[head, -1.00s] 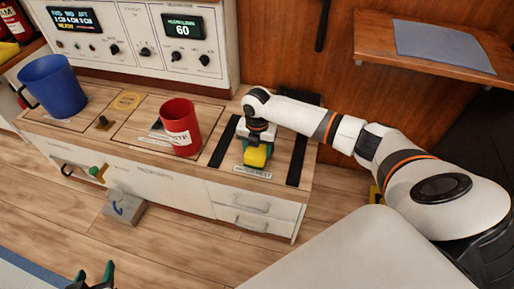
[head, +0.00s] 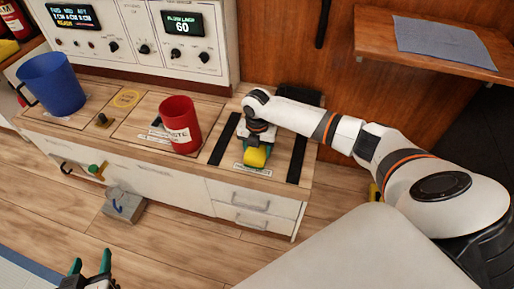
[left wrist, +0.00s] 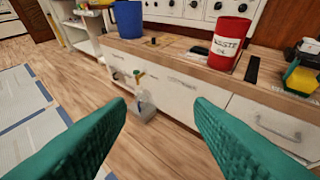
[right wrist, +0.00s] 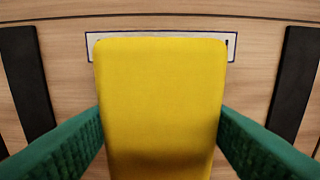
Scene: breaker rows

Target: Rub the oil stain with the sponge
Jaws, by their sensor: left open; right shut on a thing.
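A yellow sponge (head: 256,156) is at the right end of the wooden counter top, between two black strips. My right gripper (head: 254,150) is shut on it from above. In the right wrist view the sponge (right wrist: 160,105) fills the middle, with a green finger on each side. A label (right wrist: 232,47) on the wood is partly hidden behind it. I cannot tell whether the sponge touches the wood. My left gripper (head: 90,265) is open and empty, low at the left over the floor; its fingers (left wrist: 160,130) are wide apart in the left wrist view. I see no clear oil stain.
A red waste bin (head: 180,125) stands on the counter left of the sponge. A blue bin (head: 52,85) stands at the counter's left end. A control panel (head: 160,42) rises behind. A wooden shelf (head: 400,48) with a grey cloth (head: 444,46) juts out at right.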

